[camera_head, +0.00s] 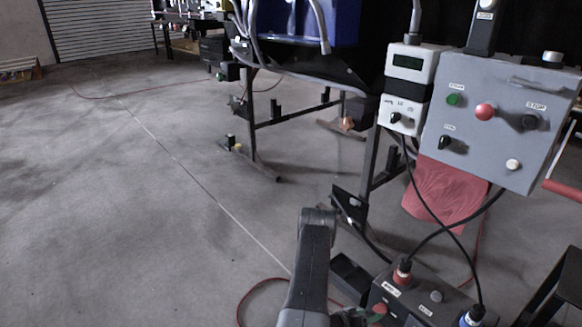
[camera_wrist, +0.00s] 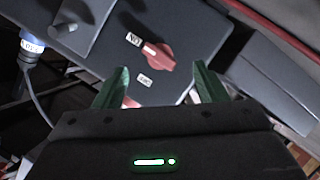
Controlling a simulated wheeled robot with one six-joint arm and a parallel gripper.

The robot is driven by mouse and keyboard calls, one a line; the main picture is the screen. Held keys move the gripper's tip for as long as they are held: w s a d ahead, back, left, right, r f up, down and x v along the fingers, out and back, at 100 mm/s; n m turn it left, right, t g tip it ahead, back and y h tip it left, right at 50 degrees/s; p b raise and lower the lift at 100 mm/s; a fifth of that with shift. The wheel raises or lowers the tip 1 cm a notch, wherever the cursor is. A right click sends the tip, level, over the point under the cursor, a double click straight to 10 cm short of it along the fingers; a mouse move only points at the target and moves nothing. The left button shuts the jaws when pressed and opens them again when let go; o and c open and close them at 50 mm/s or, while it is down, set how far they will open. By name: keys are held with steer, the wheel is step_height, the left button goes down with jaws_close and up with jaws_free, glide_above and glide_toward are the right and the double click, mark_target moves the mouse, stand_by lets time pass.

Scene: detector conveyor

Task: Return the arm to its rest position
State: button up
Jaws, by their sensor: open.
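My gripper (camera_wrist: 160,82) shows in the wrist view with its two green fingers apart and nothing between them. Beyond the fingertips is a dark grey box (camera_wrist: 180,20) with a red rotary knob (camera_wrist: 160,57) between two small white labels. I cannot tell the exact gap between the fingers and the knob, but they look apart. In the head view my arm reaches down at the bottom centre, and a green finger shows beside the red knob (camera_head: 379,309) of the dark box (camera_head: 412,309). The rest of my gripper is cut off by the lower edge there.
A grey control panel (camera_head: 478,135) with red, green and black controls hangs at the right, beside a white meter unit (camera_head: 408,75). Black cables (camera_head: 425,205) run down to the dark box. A conveyor frame (camera_head: 300,65) stands behind. Open floor (camera_head: 130,210) lies at the left.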

steer(key=p+v, duration=0.1)
steer(key=v, duration=0.4)
steer(key=shift+s+a+r, duration=0.1)
steer(key=shift+s+a, duration=0.1)
steer(key=shift+a, duration=0.1)
steer(key=shift+w, duration=0.15)
